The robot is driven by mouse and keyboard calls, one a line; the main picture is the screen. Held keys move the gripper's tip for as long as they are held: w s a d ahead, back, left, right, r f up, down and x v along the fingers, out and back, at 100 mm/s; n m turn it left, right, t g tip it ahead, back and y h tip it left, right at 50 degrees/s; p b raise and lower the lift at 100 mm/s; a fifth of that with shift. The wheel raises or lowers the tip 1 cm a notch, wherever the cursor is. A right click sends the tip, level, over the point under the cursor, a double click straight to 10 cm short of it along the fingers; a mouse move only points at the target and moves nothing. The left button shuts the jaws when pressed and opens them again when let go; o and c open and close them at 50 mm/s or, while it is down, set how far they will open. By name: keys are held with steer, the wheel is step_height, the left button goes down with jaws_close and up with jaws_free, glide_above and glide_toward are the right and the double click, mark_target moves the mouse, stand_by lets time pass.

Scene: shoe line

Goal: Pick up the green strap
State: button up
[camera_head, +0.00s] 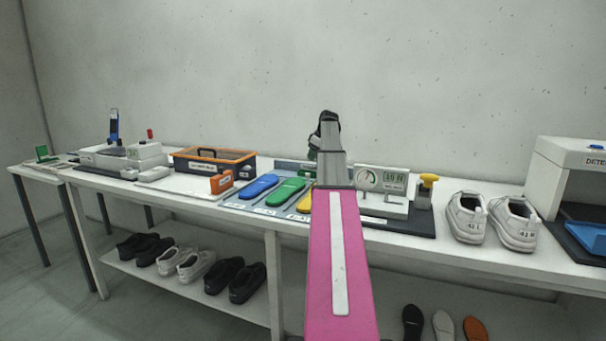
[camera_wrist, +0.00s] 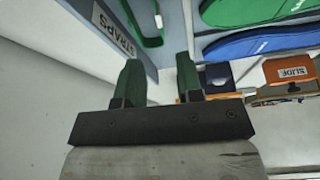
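The green strap (camera_wrist: 152,38) shows at the top of the wrist view as a narrow green loop, next to a grey panel labelled STRAPS (camera_wrist: 112,28). Its upper end is cut off by the picture edge. In the head view I cannot make it out; my arm covers that area. My gripper (camera_wrist: 160,68) has two dark green fingers, spread apart with nothing between them. The strap lies beyond the fingertips, apart from them. In the head view my gripper's fingers are mostly hidden behind my wrist.
Blue (camera_head: 257,186), green (camera_head: 285,191) and yellow (camera_head: 305,202) insoles lie on a mat beside my arm. An orange SLIDE box (camera_head: 221,182) and a tool crate (camera_head: 214,161) stand left. A gauge unit (camera_head: 383,181) and white shoes (camera_head: 466,217) stand right.

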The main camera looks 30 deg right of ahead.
mark_target(307, 171)
steer(key=x, duration=0.9)
steer(key=shift+f, duration=0.2)
jaws_close()
